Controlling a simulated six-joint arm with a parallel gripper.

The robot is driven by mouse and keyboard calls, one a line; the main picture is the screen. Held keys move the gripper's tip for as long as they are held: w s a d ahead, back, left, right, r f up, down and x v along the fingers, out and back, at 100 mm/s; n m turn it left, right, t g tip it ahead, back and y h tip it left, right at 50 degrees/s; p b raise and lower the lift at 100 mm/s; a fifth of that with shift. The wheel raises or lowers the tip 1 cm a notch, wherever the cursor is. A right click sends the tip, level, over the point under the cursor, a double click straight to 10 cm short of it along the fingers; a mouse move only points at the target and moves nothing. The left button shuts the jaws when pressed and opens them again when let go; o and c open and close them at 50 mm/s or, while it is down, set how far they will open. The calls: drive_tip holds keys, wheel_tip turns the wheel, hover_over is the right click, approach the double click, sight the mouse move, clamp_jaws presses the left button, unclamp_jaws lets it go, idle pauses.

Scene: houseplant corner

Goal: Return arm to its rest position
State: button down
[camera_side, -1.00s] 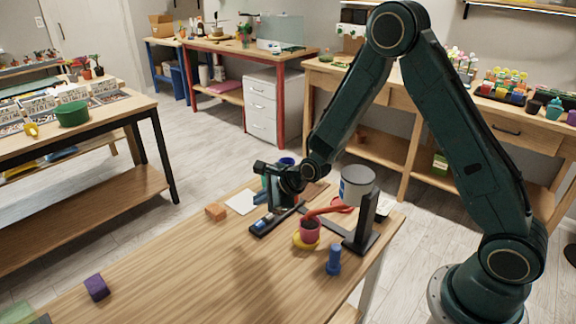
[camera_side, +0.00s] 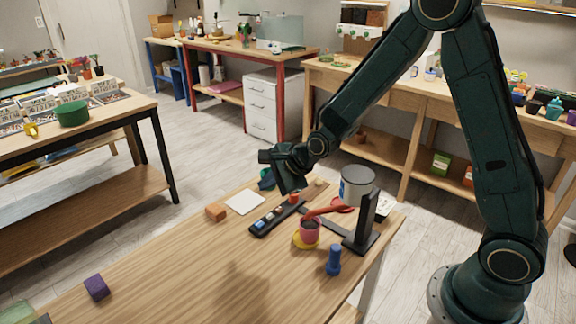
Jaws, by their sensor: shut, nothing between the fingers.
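Near the gripper stand a pink pot (camera_side: 309,231) on a yellow saucer (camera_side: 305,244), a grey-white can (camera_side: 357,185), a black stand (camera_side: 365,225) and a blue peg-like piece (camera_side: 333,260). The table's front left is mostly clear, with a purple block (camera_side: 96,288).

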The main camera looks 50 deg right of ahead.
drive_tip(key=s+r+n, duration=0.6)
drive_tip(key=r, duration=0.3)
drive_tip(key=s+d+r+n+g, duration=0.1)
drive_tip(key=s+r+n, duration=0.2)
drive_tip(key=s+n, duration=0.2)
drive_tip(key=s+d+r+n+g+h, duration=0.1)
drive_tip(key=s+r+n, duration=0.2)
drive_tip(key=s, duration=0.8)
drive_tip(key=s+d+r+n, duration=0.1)
drive_tip(key=s+r+n, duration=0.1)
drive_tip(key=s+n, duration=0.4)
drive_tip(key=s, duration=0.3)
drive_tip(key=shift+r+n+g+h, duration=0.3)
drive_tip(key=shift+r+n+g, duration=0.1)
